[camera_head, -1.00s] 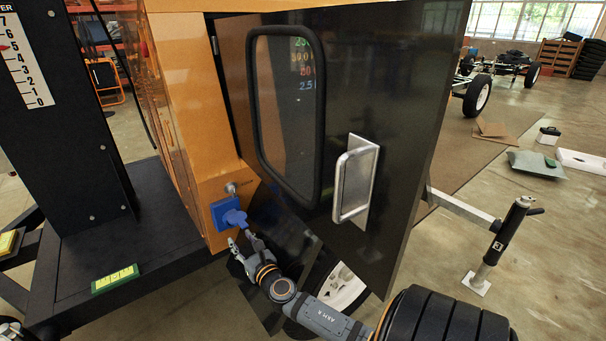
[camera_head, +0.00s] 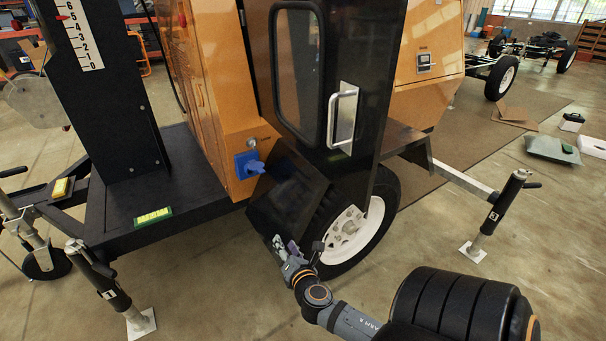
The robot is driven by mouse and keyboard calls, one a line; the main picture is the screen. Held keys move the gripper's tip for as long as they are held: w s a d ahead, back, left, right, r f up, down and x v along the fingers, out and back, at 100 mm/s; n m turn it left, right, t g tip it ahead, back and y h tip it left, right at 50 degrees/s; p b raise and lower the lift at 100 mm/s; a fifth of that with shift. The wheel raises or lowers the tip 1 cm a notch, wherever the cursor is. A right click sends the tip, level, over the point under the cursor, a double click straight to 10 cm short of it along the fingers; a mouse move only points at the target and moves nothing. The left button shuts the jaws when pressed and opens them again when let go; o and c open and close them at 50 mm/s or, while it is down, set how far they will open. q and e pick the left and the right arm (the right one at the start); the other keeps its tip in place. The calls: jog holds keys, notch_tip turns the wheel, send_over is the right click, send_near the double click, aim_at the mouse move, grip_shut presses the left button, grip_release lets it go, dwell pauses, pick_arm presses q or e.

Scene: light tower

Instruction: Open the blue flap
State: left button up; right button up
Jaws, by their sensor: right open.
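The blue flap (camera_head: 255,167) is on a small blue square socket housing, low on the orange cabinet (camera_head: 240,140), left of the black door. A blue part juts out to the right from the housing. I cannot tell how far the flap is open. My right gripper (camera_head: 297,247) is open and empty, below and to the right of the flap and clearly apart from it. It is in front of the lower black fender and wheel. My left gripper is not in view.
The black door (camera_head: 365,90) with a window and silver handle (camera_head: 342,118) stands to the right of the flap. A wheel (camera_head: 350,235) is under it. Stabilizer legs stand at the left (camera_head: 118,292) and right (camera_head: 497,215). Open floor lies in front.

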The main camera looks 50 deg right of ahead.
jog(key=s+f+m+g+p, duration=0.3)
jog(key=s+f+m+p, duration=0.1)
jog(key=f+p, duration=0.2)
jog(key=shift+s+d+f+m+y+p, duration=0.3)
jog(key=shift+d+f+y+p, duration=0.1)
jog(key=shift+f, duration=0.35)
